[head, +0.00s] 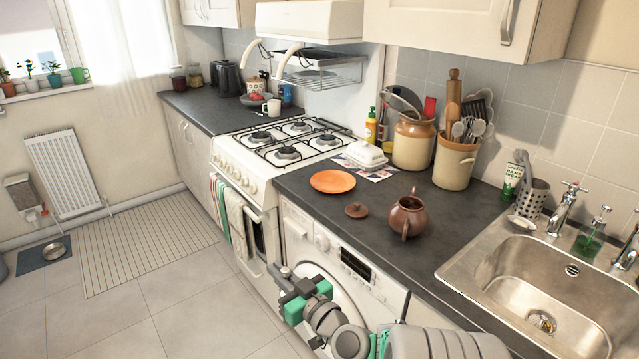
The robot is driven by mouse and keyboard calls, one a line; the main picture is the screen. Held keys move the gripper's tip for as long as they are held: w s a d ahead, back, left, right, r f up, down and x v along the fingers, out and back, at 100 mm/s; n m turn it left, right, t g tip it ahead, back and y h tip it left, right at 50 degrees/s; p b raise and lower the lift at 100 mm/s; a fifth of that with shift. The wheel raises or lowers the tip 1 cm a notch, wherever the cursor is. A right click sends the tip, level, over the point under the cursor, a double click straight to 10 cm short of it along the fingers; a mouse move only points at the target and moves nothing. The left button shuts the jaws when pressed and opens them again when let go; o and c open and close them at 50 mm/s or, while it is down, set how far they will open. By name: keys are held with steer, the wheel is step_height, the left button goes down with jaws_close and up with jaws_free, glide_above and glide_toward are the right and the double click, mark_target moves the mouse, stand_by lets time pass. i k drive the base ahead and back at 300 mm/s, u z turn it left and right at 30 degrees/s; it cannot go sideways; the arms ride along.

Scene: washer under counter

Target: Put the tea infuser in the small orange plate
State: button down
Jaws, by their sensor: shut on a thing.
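The small orange plate (332,181) lies flat and empty on the dark counter, to the right of the stove. My gripper (284,276) is low in front of the white washing machine, below the counter top and nearer to me than the plate. Its fingers are shut on a small grey thing, mostly hidden by the dark fingers. It seems to be the tea infuser, but it is too small to make out surely. No other tea infuser can be made out on the counter.
A brown teapot (408,216) without its lid and a round brown lid (357,210) stand near the counter's front edge, right of the plate. A white butter dish (365,155) is behind the plate. The sink (540,290) is at the right.

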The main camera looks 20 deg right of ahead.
mark_target(333, 182)
steer(key=u, duration=0.4)
steer(key=i, duration=1.4)
steer(key=z, duration=0.05)
